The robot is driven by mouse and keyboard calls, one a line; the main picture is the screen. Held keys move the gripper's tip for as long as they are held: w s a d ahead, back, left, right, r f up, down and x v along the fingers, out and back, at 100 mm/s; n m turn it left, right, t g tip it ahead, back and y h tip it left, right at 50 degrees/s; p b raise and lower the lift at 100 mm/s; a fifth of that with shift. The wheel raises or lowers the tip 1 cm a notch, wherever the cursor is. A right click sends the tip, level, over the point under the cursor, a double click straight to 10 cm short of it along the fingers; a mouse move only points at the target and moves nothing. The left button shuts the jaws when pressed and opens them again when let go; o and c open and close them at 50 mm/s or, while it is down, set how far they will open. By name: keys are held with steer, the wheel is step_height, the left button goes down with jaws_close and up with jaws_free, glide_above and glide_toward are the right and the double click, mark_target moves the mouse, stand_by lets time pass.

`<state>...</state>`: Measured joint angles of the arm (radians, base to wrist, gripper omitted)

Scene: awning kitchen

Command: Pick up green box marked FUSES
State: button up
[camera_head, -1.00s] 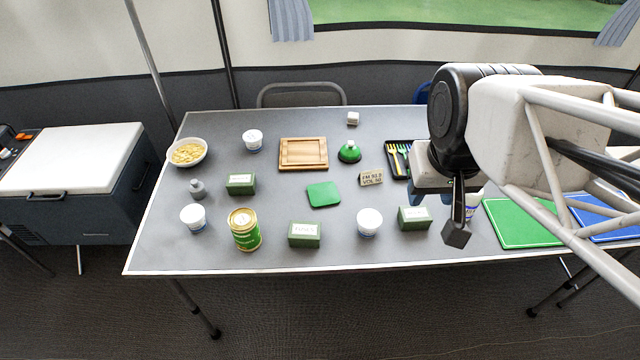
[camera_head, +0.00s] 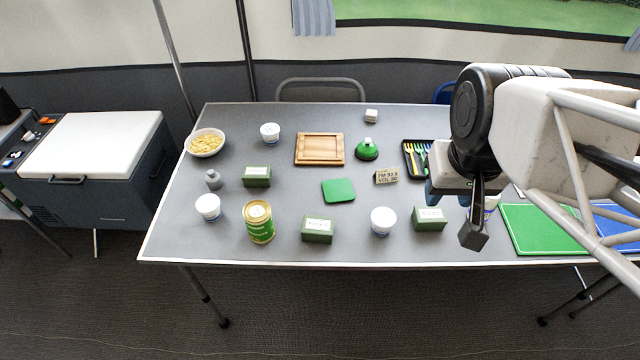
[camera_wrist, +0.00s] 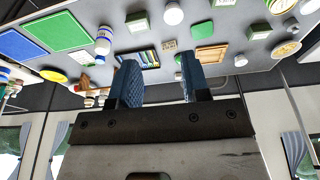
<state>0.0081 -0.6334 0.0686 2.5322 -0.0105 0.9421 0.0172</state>
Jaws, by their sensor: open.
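Three green boxes with white labels are on the grey table: one at the front middle (camera_head: 317,230), one at the front right (camera_head: 430,219) and one farther back on the left (camera_head: 256,177). The labels are too small to read with certainty, so I cannot tell surely which says FUSES. My gripper (camera_head: 450,195) is above the table's right part, close to the front right box in the picture, empty. In the wrist view its two blue fingers stand apart, open (camera_wrist: 158,60), with nothing between them. A green box (camera_wrist: 138,23) shows beyond them there.
A green-gold can (camera_head: 259,222) and a white tub (camera_head: 382,221) flank the front middle box. A green mat (camera_head: 339,190), wooden tray (camera_head: 320,149) and cutlery tray (camera_head: 407,158) lie behind. Green (camera_head: 545,236) and blue boards lie at right. Bare table surrounds the boxes.

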steer(key=o, duration=1)
steer(key=m+g+y, duration=0.1)
steer(key=m+y, duration=1.3)
steer(key=m, duration=0.4)
glide_above(318, 229)
steer(key=d, duration=0.5)
step_height(318, 229, down, 28)
steer(key=r, duration=0.1)
steer(key=shift+w+d+f+m, duration=0.2)
steer(key=shift+w+f+m, duration=0.25)
steer(key=shift+f+m, duration=0.2)
steer(key=shift+f, duration=3.1)
